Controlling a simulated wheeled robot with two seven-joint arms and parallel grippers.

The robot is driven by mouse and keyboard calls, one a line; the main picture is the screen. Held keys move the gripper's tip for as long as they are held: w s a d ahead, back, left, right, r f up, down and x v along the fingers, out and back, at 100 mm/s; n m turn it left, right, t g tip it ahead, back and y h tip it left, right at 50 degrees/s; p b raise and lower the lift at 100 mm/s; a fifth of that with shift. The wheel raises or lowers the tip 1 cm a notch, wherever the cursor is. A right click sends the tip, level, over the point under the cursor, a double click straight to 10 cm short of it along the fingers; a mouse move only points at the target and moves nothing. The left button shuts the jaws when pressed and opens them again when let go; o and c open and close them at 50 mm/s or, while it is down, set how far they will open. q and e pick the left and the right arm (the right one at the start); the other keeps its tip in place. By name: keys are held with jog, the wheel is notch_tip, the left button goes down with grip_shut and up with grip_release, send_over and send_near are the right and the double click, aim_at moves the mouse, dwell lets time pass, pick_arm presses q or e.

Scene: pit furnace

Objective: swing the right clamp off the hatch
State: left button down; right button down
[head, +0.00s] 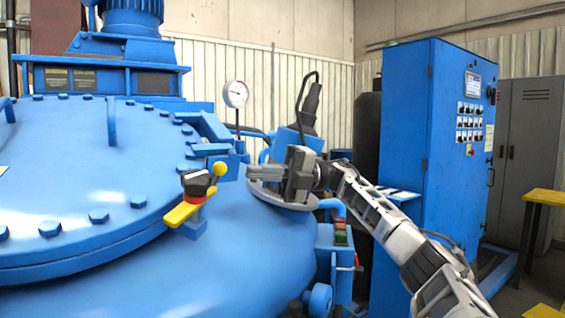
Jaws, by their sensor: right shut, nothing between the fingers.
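A round grey flanged plate (265,194), which looks like the hatch, sits on the shoulder of the blue furnace. My right gripper (250,172) is just above its left part, fingers pointing left, shut and empty. I cannot tell whether it touches anything. The wrist hides much of the plate. Behind it stands a blue block (288,137) with an upright black handle (312,102). To the left are a yellow lever (182,215) with a black and red head and a yellow ball knob (220,168). I cannot tell which part is the right clamp. My left gripper is out of view.
The large bolted blue lid (75,190) fills the left. A pressure gauge (236,94) rises behind the gripper. A small button box (341,235) hangs below right. A tall blue control cabinet (405,120) stands right, with grey lockers (530,130) beyond.

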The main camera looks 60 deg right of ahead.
jog(key=d+p, duration=0.3)
jog(key=d, duration=0.3)
jog(key=shift+r, duration=0.35)
jog(key=shift+d, duration=0.1)
dwell(0.4)
